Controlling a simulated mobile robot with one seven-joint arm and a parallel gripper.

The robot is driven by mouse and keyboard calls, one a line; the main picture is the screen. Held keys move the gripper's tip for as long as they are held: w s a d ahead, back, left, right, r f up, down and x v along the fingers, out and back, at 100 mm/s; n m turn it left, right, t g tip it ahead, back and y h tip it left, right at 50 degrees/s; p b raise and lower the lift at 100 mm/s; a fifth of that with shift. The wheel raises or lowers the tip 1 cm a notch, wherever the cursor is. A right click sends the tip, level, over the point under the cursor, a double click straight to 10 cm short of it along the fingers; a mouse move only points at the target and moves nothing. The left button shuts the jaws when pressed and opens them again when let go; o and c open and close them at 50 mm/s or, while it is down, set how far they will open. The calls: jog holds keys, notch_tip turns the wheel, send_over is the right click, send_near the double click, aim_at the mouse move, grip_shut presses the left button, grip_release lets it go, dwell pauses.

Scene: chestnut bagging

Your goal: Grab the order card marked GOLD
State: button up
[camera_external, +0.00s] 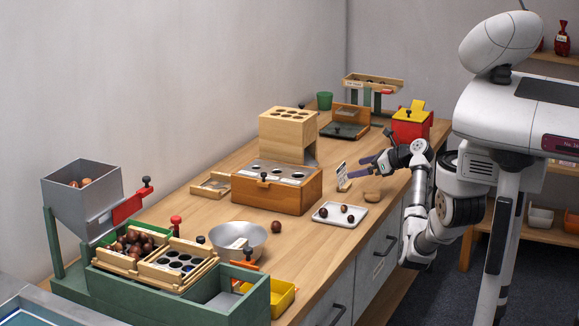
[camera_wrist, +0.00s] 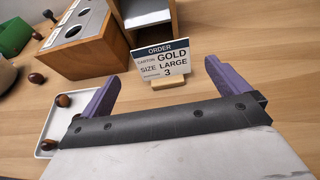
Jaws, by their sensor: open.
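The order card (camera_wrist: 162,59) stands upright in a small wooden holder (camera_wrist: 168,84) on the table. In the wrist view it reads ORDER, GOLD, SIZE LARGE, 3. It also shows in the external view as a small white card (camera_external: 342,168), left of my gripper's fingers. My gripper (camera_wrist: 160,88) is open, with one purple finger on each side of the view and the card lying beyond and between them. The fingers do not visibly touch the card. In the external view my gripper (camera_external: 369,164) is low over the table beside the card.
A white tray (camera_external: 328,218) with several chestnuts lies near the card. A wooden box with holes (camera_external: 262,199) stands behind it. A red box (camera_external: 425,127) stands farther back. Bare tabletop shows right of the card in the wrist view.

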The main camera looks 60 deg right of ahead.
aim_at(342, 170)
jog(key=x, duration=0.9)
jog(key=shift+w+d+r, duration=0.15)
jog(key=c, duration=0.9)
jog(key=shift+r, duration=0.1)
